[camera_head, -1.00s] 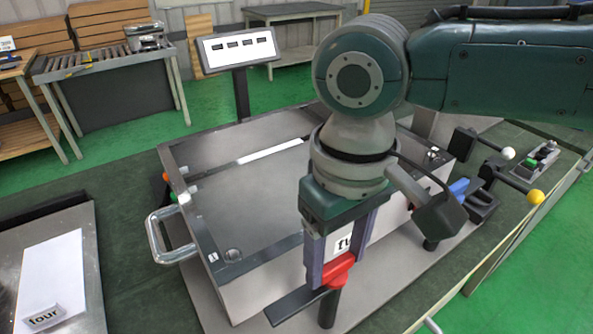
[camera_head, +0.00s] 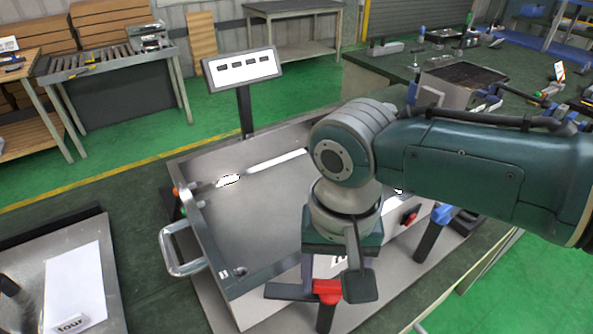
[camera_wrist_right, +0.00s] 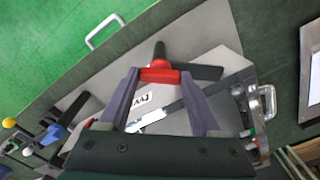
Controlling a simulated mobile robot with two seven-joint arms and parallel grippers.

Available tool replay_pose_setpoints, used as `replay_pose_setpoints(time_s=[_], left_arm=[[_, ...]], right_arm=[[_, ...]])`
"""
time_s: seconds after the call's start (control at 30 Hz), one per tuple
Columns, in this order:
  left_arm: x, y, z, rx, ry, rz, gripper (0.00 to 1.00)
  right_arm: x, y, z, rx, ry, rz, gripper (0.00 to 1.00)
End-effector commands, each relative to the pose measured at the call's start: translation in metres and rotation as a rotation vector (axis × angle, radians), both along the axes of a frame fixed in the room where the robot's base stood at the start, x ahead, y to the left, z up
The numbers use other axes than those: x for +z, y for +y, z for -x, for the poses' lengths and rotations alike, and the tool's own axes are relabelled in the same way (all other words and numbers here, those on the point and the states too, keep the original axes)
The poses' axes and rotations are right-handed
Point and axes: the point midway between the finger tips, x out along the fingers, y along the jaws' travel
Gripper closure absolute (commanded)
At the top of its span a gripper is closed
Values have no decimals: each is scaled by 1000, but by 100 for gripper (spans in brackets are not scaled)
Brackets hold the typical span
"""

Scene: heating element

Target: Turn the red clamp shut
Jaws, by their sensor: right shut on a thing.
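The red clamp (camera_head: 327,290) stands at the front side of the grey metal box (camera_head: 265,195), with a flat dark bar reaching left and a black post below it. My right gripper (camera_head: 338,278) comes down from above with its fingers at the red part. In the right wrist view the red clamp (camera_wrist_right: 160,75) sits between the two fingertips of my right gripper (camera_wrist_right: 160,80), which is shut on it. There the dark bar points right and the black post points up. The wrist and fingers partly hide the clamp in the head view. My left gripper is not in view.
A blue-handled clamp (camera_head: 442,214) and a smaller red part (camera_head: 409,217) are right of my wrist. A metal handle (camera_head: 181,250) juts from the box's left side. A display on a post (camera_head: 243,67) stands behind. A tray with white paper (camera_head: 75,285) lies at left.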

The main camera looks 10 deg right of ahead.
Motion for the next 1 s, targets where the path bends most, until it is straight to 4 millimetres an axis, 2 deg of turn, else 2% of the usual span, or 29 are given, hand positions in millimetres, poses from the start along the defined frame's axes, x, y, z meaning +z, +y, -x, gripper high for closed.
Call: replay_pose_setpoints(time_s=[0.03,0.4,0.7,1.0], left_arm=[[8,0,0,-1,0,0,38],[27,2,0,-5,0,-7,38],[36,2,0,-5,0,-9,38],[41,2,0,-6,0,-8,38]], right_arm=[[4,2,1,-44,5,-3,100],[3,2,1,-396,5,-2,100],[2,1,0,-663,3,-1,100],[1,1,0,-848,2,0,100]])
